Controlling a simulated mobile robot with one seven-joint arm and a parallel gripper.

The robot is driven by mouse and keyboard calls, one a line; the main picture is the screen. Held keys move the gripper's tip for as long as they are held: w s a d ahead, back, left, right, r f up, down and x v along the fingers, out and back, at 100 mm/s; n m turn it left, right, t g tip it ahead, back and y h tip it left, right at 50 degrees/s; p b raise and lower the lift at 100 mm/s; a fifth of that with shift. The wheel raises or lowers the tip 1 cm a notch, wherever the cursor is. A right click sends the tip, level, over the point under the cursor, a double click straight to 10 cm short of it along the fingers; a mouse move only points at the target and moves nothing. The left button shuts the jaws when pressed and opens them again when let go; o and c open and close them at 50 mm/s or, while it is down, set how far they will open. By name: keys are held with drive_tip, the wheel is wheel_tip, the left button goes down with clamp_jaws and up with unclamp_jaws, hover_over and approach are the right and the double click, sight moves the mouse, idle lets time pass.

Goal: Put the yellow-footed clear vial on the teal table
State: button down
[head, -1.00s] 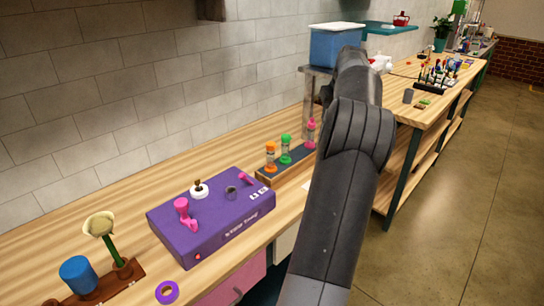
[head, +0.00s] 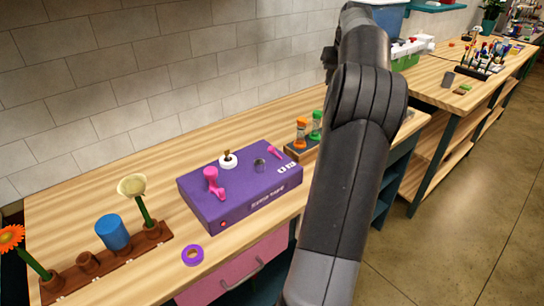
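I cannot make out a yellow-footed clear vial in the head view. A small rack (head: 302,152) on the wooden bench holds an orange-topped vial (head: 301,133) and a green-topped vial (head: 316,124); my arm hides the rack's right end. A teal surface (head: 440,6) shows as a strip at the top edge, behind a blue container; I cannot tell whether it is the teal table. My arm crosses the right half of the picture. My gripper is not in view, so I cannot see whether it holds anything.
A purple box (head: 240,187) with pink and white fittings sits on the bench. A brown holder (head: 105,262) with a blue cup and flowers stands front left, beside a purple ring (head: 192,255). A farther bench (head: 440,95) carries tools. Floor at right is clear.

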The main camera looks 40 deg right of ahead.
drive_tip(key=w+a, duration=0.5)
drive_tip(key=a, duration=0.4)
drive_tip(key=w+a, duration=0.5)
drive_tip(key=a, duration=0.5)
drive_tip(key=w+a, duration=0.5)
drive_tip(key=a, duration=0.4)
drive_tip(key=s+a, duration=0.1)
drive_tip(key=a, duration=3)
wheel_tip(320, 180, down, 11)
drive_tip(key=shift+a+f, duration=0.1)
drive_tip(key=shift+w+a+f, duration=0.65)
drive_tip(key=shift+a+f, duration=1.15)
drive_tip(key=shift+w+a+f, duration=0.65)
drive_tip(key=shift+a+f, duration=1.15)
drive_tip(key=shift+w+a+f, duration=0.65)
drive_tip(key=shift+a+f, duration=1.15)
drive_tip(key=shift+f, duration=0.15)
